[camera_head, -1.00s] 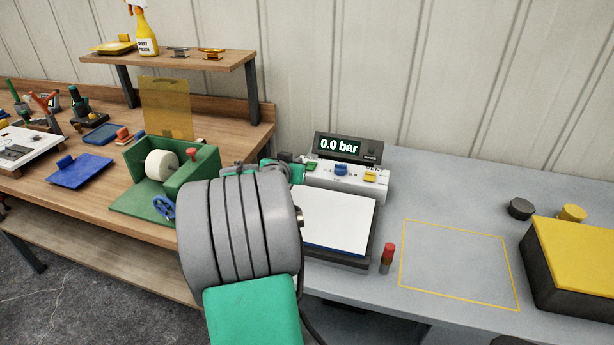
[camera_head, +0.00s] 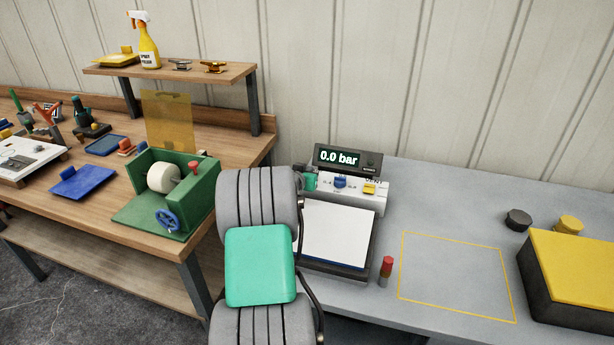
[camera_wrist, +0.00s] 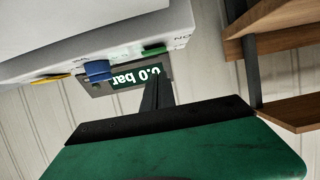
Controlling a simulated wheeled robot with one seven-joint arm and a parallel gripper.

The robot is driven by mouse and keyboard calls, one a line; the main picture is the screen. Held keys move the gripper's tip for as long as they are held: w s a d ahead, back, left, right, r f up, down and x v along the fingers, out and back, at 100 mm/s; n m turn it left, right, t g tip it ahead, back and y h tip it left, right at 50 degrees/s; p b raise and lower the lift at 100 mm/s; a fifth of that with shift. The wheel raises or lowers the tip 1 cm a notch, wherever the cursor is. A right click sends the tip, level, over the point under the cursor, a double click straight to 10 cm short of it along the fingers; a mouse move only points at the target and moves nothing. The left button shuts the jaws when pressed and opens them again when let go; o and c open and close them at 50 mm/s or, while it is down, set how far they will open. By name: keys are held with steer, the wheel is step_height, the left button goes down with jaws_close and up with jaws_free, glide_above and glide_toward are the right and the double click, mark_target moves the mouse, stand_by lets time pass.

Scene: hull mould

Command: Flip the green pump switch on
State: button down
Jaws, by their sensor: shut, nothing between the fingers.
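In the wrist view, which is upside down, the green pump switch (camera_wrist: 153,50) is on the edge of the white control panel (camera_wrist: 110,45), beside the lettering "ON". My gripper (camera_wrist: 157,80) is shut and empty, its dark fingers pointing at the panel with the tips close to the green switch. I cannot tell whether they touch. In the head view, my arm's end is at the left end of the panel (camera_head: 357,196), and the switch cannot be made out clearly there. The display (camera_head: 347,159) reads 0.0 bar.
A blue knob (camera_head: 340,181) and a yellow switch (camera_head: 369,187) sit beside the green one. A white plate (camera_head: 335,233) lies in front, with a red-capped stick (camera_head: 386,270) to its right. The yellow-outlined area (camera_head: 455,280) is clear.

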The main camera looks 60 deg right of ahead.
steer(key=shift+a+f, duration=0.15)
steer(key=shift+f, duration=0.5)
steer(key=shift+a+f, duration=0.15)
steer(key=shift+f, duration=0.5)
steer(key=shift+f, duration=0.1)
steer(key=shift+a+f+b, duration=0.1)
steer(key=shift+f+b, duration=0.3)
steer(key=shift+b, duration=0.5)
steer(key=shift+r+p, duration=0.3)
steer(key=shift+r, duration=0.65)
steer(key=shift+r, duration=0.45)
steer(key=b+v, duration=0.1)
steer(key=v, duration=1)
steer(key=shift+r, duration=0.15)
